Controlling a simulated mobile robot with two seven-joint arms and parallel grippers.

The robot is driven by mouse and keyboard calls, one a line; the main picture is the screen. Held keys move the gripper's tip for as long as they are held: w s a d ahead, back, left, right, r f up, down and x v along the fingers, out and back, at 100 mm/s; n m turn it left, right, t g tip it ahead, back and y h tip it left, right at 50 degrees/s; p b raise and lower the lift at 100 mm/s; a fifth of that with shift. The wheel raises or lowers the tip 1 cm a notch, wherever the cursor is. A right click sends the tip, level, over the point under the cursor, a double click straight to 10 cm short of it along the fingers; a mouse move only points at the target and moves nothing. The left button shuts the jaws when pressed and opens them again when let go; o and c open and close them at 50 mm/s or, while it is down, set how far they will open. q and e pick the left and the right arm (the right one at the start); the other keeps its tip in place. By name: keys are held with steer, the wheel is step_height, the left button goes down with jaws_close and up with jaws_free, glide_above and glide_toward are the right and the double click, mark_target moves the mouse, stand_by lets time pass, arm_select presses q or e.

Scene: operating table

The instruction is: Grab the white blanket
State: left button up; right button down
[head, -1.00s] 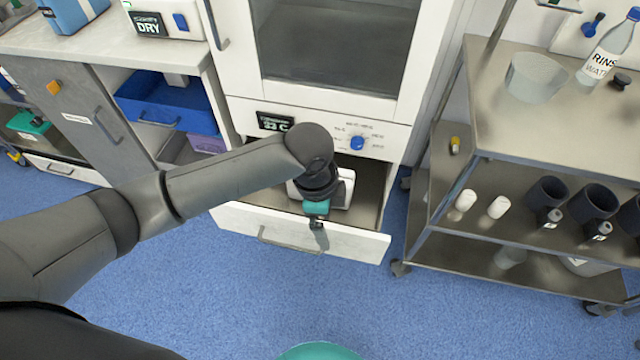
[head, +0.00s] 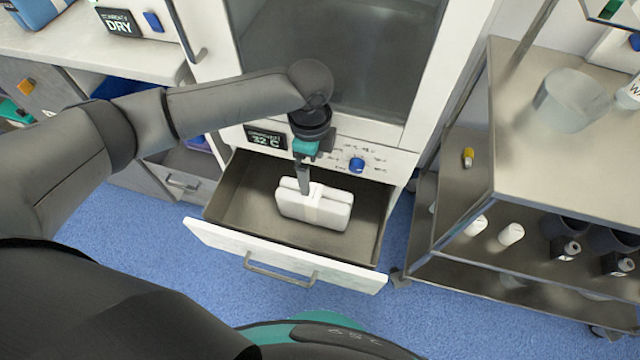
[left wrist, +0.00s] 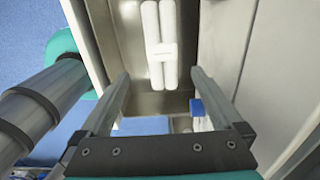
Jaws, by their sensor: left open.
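The white blanket (head: 318,208) is a folded bundle with a band around its middle. It lies in the open drawer (head: 238,196) under the warming cabinet. In the left wrist view the blanket (left wrist: 160,70) shows ahead of the fingers, near the upper middle. My left gripper (head: 304,186) points down at the drawer, its fingers over the back left part of the blanket in the head view. In the left wrist view the left gripper (left wrist: 158,78) is open with its two fingers well apart. I cannot tell whether a finger touches the blanket. My right gripper is not in view.
The cabinet front with its display (head: 265,138) and blue knob (head: 357,165) rises just behind my gripper. The drawer front with its handle (head: 280,272) stands toward me. A metal cart (head: 470,210) with bottles and cups is at the right. Blue floor is clear in front.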

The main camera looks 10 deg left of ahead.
mark_target(314, 194)
arm_select(q)
step_height(314, 194, down, 7)
steer(key=b, duration=0.3)
steer(key=shift+s+f, duration=0.15)
steer(key=shift+f, duration=0.05)
steer(key=shift+f+b, duration=0.45)
steer(key=shift+f, duration=0.95)
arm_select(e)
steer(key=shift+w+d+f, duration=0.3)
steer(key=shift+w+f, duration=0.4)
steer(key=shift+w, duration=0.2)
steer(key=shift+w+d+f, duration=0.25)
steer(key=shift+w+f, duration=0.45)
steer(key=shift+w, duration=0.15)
arm_select(q)
steer(key=shift+w+f+b, duration=0.25)
steer(key=shift+f+b, duration=0.7)
steer(key=shift+f, duration=0.1)
steer(key=shift+w+f+b, duration=0.1)
steer(key=shift+f+b, duration=0.2)
steer(key=shift+f, duration=0.15)
steer(key=shift+f+b, duration=0.45)
steer(key=shift+f, duration=0.55)
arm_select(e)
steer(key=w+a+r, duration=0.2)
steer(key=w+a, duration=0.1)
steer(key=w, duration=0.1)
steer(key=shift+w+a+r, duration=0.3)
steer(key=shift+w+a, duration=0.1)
